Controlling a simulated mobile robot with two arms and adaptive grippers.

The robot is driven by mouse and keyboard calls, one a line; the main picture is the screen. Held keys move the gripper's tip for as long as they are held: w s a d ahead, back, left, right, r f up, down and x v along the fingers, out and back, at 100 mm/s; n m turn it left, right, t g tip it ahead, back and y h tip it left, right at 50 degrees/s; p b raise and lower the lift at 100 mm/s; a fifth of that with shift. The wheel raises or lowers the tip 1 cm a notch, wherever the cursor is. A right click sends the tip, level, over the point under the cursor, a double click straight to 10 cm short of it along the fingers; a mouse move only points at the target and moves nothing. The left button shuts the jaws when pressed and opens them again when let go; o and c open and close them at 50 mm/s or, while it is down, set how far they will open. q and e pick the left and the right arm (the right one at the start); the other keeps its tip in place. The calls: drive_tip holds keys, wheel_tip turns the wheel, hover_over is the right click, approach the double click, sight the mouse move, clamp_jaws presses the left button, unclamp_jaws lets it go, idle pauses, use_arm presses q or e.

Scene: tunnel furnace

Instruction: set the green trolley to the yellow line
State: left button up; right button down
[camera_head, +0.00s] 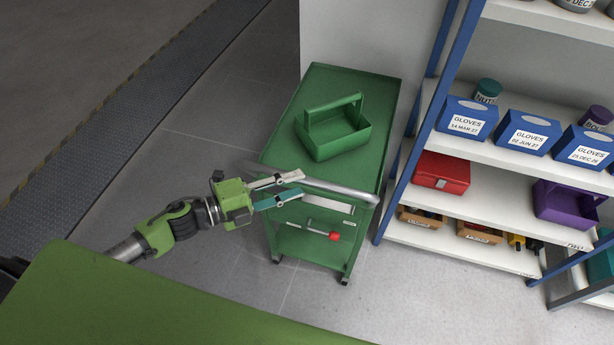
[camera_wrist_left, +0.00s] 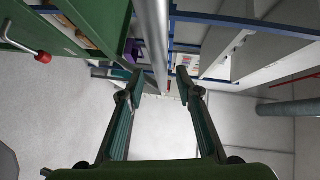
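The green trolley (camera_head: 381,100) stands beside the shelf rack, with a grey push bar (camera_head: 340,190) along its near end. A green open carrier (camera_head: 345,143) with a handle sits on its top. My left gripper (camera_head: 292,185) is open at the left part of the push bar. In the left wrist view the bar (camera_wrist_left: 155,40) shows between the two fingertips (camera_wrist_left: 160,78), and neither finger visibly presses on it. A faint yellow-and-black edge line (camera_head: 97,113) runs along the dark floor strip at the left; I cannot tell if it is the task's line. My right gripper is not in view.
A blue-framed shelf rack (camera_head: 500,83) with glove boxes, a red box (camera_head: 441,171) and a purple bin (camera_head: 565,202) stands close to the trolley's right. A white wall is behind. The grey floor left of the trolley is clear. A red-tipped lever (camera_head: 334,236) sits low on the trolley.

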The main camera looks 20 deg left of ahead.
sight(302, 183)
use_arm(q)
drive_tip(key=shift+p+x, duration=0.4)
drive_tip(key=shift+x, duration=1.75)
clamp_jaws()
